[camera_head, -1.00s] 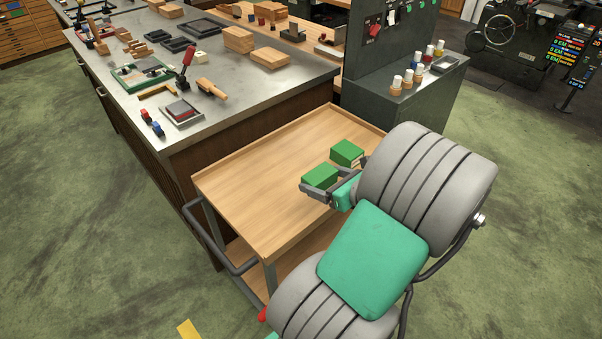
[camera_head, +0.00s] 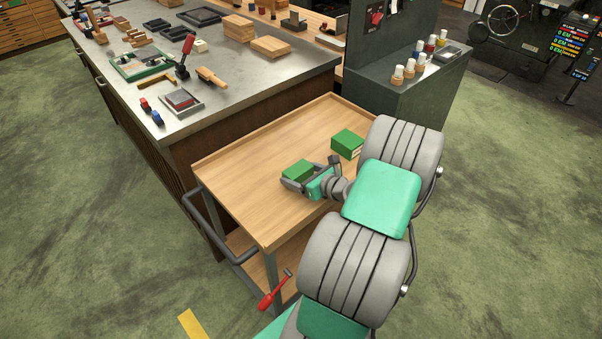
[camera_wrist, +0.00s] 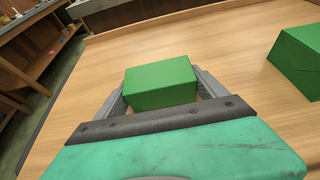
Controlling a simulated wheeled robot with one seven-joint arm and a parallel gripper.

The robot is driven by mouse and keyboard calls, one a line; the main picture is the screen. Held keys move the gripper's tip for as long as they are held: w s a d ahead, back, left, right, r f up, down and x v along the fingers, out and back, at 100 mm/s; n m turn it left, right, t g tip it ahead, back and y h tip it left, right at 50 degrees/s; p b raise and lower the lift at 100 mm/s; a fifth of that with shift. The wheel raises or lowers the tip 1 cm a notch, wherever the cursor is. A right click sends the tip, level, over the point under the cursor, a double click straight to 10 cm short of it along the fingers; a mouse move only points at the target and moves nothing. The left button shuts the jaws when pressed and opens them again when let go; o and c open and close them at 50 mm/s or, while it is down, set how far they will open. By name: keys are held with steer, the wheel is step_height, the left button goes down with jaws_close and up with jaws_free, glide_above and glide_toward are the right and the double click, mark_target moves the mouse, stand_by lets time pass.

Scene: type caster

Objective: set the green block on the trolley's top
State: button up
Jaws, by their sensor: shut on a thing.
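A green block (camera_head: 298,170) is held between the fingers of my gripper (camera_head: 297,178), over the middle of the trolley's wooden top (camera_head: 250,180). In the wrist view the block (camera_wrist: 160,82) sits between the two fingers, close to the wooden surface (camera_wrist: 215,60); whether it touches the surface I cannot tell. A second green block (camera_head: 347,143) rests on the trolley's top near the right edge, apart from the held one. This second block (camera_wrist: 300,58) also shows at the right of the wrist view.
A workbench (camera_head: 232,105) with several tools and wooden blocks stands behind the trolley. A dark cabinet (camera_head: 400,100) with small bottles is at the back right. The trolley top's left and front parts are bare. A red-handled tool (camera_head: 275,290) shows below the trolley's front edge.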

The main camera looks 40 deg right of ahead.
steer(key=o, duration=1.4)
steer(key=shift+f, duration=0.1)
steer(key=shift+o, duration=0.2)
